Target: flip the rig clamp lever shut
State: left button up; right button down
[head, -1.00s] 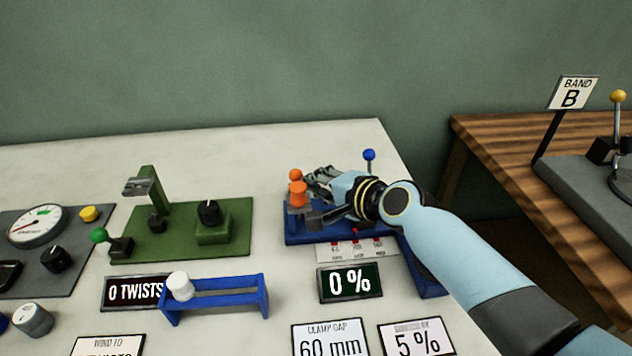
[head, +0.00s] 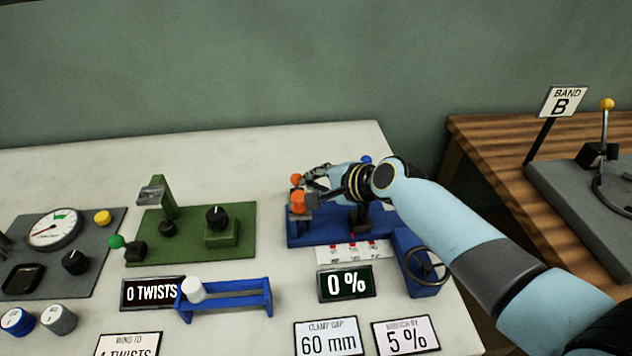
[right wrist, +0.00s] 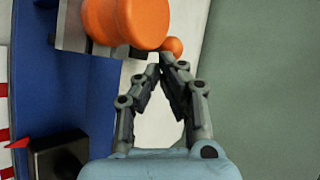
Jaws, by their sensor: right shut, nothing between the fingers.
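The rig is a blue base (head: 325,232) on the pale bench. At its left end are a short orange cylinder (head: 298,202) and an orange ball (head: 296,180) just behind it. A blue ball (head: 366,159) shows behind my forearm; its stem is hidden. I cannot tell for sure which is the clamp lever's knob. My right gripper (head: 309,180) is shut and empty, its tips just right of the orange ball. In the right wrist view the fingertips (right wrist: 163,60) meet close beside the orange ball (right wrist: 173,47) and near the orange cylinder (right wrist: 125,20). Contact is unclear. My left gripper is out of view.
A handwheel (head: 427,265) stands at the blue rig's right. A "0 %" display (head: 346,283) and cards lie in front. A green fixture (head: 190,233) and a grey gauge panel (head: 75,268) are to the left. The bench behind is clear. A wooden table (head: 490,165) stands right.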

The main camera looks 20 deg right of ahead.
jog(key=shift+w+r+p, duration=0.25)
jog(key=shift+r+p, duration=0.15)
jog(key=shift+w+d+r+p, duration=0.1)
jog(key=shift+w+d+p, duration=0.2)
jog(key=shift+w, duration=0.25)
jog(key=shift+w+d, duration=0.25)
jog(key=shift+w, duration=0.95)
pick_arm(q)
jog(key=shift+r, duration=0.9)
pick_arm(e)
jog(key=shift+r, duration=0.1)
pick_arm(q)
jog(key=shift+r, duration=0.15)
pick_arm(e)
jog(key=shift+s+r, duration=0.1)
jog(key=shift+r, duration=0.05)
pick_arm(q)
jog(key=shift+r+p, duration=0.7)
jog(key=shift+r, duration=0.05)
pick_arm(e)
jog(key=shift+r, duration=0.7)
